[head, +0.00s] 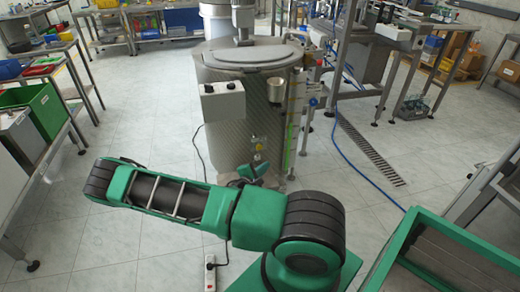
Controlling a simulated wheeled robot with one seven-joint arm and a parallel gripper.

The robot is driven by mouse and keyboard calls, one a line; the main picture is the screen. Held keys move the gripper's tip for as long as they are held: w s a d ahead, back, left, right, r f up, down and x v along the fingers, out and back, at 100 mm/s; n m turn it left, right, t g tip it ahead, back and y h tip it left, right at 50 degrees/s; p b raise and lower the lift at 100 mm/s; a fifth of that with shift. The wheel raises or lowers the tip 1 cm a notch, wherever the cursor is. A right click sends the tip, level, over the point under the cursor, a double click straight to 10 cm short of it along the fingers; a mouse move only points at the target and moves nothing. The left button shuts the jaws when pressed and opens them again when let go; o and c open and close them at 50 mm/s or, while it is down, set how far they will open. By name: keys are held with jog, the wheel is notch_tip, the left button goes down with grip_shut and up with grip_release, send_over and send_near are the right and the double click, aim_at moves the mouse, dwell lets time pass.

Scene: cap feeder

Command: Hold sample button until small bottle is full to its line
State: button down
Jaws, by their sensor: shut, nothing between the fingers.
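A large steel vessel (228,140) with a flat round lid stands at the centre. A pale control box (222,102) with small dark knobs on top is on its front left side. Small fittings and a yellow label (258,139) sit low on its front. My gripper (257,159) shows only in small part at the vessel's lower front, above my green arm. It is shut and looks empty; whether it touches anything is too small to tell. I cannot make out the sample button, the small bottle or its line; they may be hidden or too small.
A small metal cup (276,92) is on the vessel's upper front. A green bin (42,112) stands on the left bench. A blue hose (362,172) and a floor drain (370,153) lie at right. A green-framed tray (440,258) is front right. A power strip (210,272) lies on the floor.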

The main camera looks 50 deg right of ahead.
aim_at(259, 147)
jog(key=w+d, duration=0.4)
jog(key=w, duration=0.3)
jog(key=shift+d, duration=0.2)
jog(key=shift+w+d, duration=0.1)
jog(key=shift+w, duration=0.1)
dwell(1.9)
jog(key=shift+w+d, duration=0.15)
jog(key=shift+w, duration=0.1)
jog(key=shift+w+d, duration=0.2)
jog(key=shift+w, duration=0.2)
dwell(4.3)
